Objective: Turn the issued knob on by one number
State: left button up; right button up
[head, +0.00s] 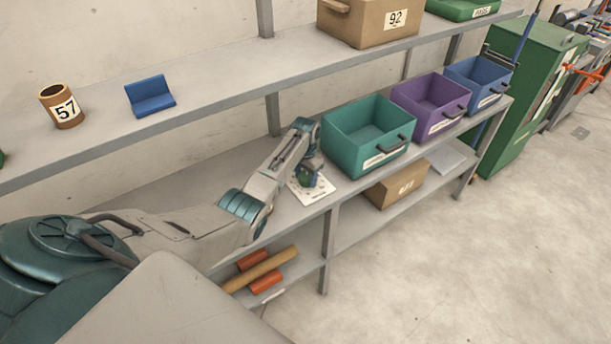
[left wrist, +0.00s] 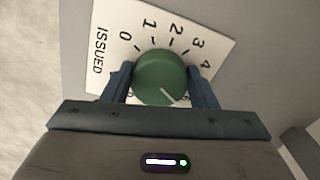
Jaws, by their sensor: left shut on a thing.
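The green round knob (left wrist: 158,72) sits on a white dial plate (left wrist: 108,40) lettered ISSUED. In the left wrist view the numbers 0 to 4 show around its far side, and the near numbers are largely hidden by my fingers and gripper body. A white pointer line on the knob points down and slightly right, toward the hidden part of the scale. My left gripper (left wrist: 161,82) has one finger on each side of the knob and is shut on it. In the head view the plate (head: 318,188) lies on the shelf under my left gripper (head: 308,179). My right gripper is out of view.
Teal (head: 366,140), purple (head: 430,105) and blue (head: 478,85) bins stand on the same shelf to the right. The upper shelf holds a tube marked 57 (head: 62,106), a blue bracket (head: 150,96) and a box marked 92 (head: 370,22). Rolls (head: 262,269) lie below.

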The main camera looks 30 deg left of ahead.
aim_at(306, 176)
pick_arm(q)
jog(key=o, duration=1)
jog(key=shift+w, duration=0.1)
notch_tip(306, 176, up, 8)
jog(key=shift+f+b, duration=0.25)
jog(key=shift+b, duration=0.55)
jog(key=shift+f, duration=0.1)
